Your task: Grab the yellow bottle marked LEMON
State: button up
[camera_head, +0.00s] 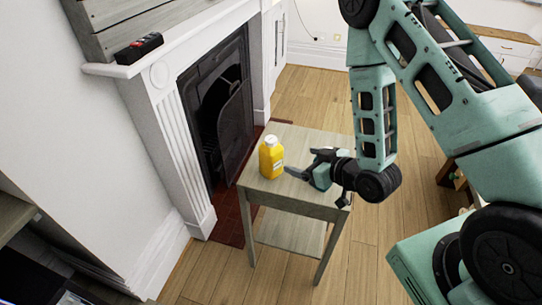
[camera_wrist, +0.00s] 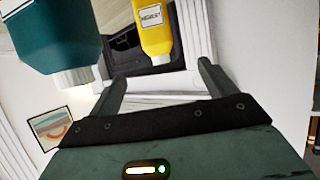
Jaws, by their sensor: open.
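A yellow bottle (camera_head: 271,160) with a white cap stands upright on the small wooden table (camera_head: 285,198), near its left side. In the wrist view the yellow bottle (camera_wrist: 157,40) appears upside down, beyond the fingers, with a pale label too small to read surely. My gripper (camera_head: 300,163) is open and empty, just right of the bottle, fingers toward it. In the wrist view my gripper's fingers (camera_wrist: 161,75) are spread, with the bottle apart from them. A teal bottle (camera_wrist: 55,32) with a white cap shows nearer, at upper left; I cannot make it out in the head view.
The fireplace (camera_head: 220,110) with its white surround and mantel stands left of the table. A small black and red object (camera_head: 139,47) lies on the mantel. Wooden floor (camera_head: 312,95) is open behind the table. A framed picture (camera_wrist: 55,128) hangs on the wall.

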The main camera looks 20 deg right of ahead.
aim_at(267, 146)
jog(key=b+x, duration=0.2)
jog(key=x, duration=0.3)
jog(key=b+x, duration=0.1)
jog(key=x, duration=0.5)
jog(key=b+x, duration=0.2)
jog(key=x, duration=0.4)
jog(key=shift+w+d+r+b, duration=0.2)
jog(key=shift+w+r+b, duration=0.15)
jog(key=c, duration=1.2)
jog(key=shift+c, duration=0.8)
jog(key=shift+r, duration=0.15)
